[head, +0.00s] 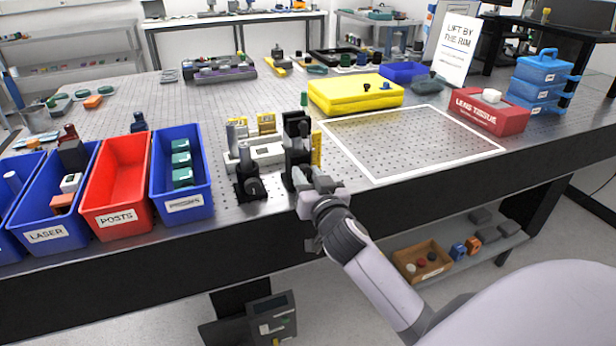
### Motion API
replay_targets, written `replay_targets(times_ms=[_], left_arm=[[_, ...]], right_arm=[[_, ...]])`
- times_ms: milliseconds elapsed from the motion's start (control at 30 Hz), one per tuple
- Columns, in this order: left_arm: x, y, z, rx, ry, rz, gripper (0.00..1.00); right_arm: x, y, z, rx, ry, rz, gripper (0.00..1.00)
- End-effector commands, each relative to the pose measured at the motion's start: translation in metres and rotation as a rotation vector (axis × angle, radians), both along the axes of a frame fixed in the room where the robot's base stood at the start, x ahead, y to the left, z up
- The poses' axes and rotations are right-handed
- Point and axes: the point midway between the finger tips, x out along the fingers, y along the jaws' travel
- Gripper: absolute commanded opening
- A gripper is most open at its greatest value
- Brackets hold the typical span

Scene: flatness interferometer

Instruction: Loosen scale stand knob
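A black stand (297,130) with an upright yellow scale (316,150) stands near the front edge of the perforated table in the head view. My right gripper (302,178) comes up from below right and reaches the lower front of this stand. It overlaps the stand's base, and I cannot tell whether it touches it. The stand's knob cannot be made out; the gripper may cover it. The fingertips are too small and dark to show whether they are open or shut. My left gripper is not in view.
A small black mount (249,182) and a white device (262,155) stand close left of the stand. Blue and red bins (116,190) line the front left. A yellow case (355,94) lies behind. The white-outlined area (415,142) to the right is bare.

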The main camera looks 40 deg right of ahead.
Motion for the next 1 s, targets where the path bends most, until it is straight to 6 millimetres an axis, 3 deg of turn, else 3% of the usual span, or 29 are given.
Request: replay_targets(times_ms=[433,1000], left_arm=[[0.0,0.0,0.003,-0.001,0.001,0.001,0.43],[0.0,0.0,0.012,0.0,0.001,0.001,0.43]], right_arm=[[0.0,0.0,0.0,-0.127,0.032,0.0,0.03],[0.0,0.001,0.0,-0.633,0.153,0.0,0.03]])
